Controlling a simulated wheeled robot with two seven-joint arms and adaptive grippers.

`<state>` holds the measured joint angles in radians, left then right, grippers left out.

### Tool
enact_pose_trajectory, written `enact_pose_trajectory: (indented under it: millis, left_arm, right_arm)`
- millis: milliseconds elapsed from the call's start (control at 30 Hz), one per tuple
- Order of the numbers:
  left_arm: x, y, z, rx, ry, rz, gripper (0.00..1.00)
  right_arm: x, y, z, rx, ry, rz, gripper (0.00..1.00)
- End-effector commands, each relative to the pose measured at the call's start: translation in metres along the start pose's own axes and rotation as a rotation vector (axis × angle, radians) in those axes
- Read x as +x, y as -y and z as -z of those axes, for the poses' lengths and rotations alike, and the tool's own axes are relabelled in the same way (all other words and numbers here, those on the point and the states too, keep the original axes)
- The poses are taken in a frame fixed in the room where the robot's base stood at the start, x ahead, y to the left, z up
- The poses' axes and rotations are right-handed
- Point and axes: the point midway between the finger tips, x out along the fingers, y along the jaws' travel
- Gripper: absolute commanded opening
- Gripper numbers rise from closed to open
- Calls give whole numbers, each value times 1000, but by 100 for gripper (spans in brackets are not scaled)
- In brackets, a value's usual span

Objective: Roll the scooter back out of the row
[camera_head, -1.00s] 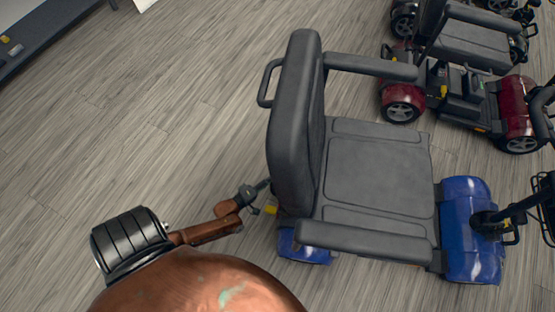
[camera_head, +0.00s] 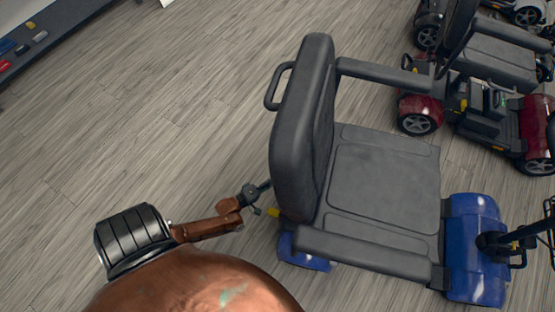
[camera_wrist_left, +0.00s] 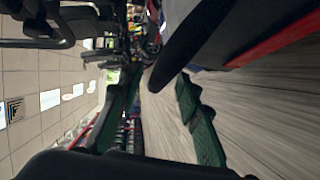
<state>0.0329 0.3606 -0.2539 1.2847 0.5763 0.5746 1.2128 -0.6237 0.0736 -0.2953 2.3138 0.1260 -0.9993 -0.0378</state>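The scooter (camera_head: 385,185) has a grey seat and blue bodywork. Its tall seat back (camera_head: 303,125) faces me, with a loop handle (camera_head: 272,88) on its rear. Its tiller (camera_head: 515,238) is at the right, partly cut off. My left gripper (camera_head: 264,187) is just behind the lower seat back, near a small yellow part (camera_head: 273,212); contact cannot be told. In the left wrist view the green fingers of my left gripper (camera_wrist_left: 160,80) stand apart, with floor between them and a dark edge crossing near their tips. My right gripper is not in view.
A red scooter (camera_head: 418,115) stands beyond the blue one at upper right, with more scooters behind it. A shelf (camera_head: 45,35) with small items is at upper left. The wood-look floor (camera_head: 130,130) left of the scooter is clear.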

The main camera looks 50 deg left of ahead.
Motion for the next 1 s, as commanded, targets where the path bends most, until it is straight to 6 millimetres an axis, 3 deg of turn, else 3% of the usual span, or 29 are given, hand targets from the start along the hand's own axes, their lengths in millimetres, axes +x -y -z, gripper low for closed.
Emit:
enact_pose_trajectory:
  millis: [367, 800, 1000]
  left_arm:
    - [-8, 1, -2, 0, 3, 1, 33]
    - [-92, 0, -2, 0, 3, 1, 33]
    - [-115, 0, -1, 0, 3, 0, 33]
  right_arm:
    - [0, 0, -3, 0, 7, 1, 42]
    - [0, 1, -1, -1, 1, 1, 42]
    - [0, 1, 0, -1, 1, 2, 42]
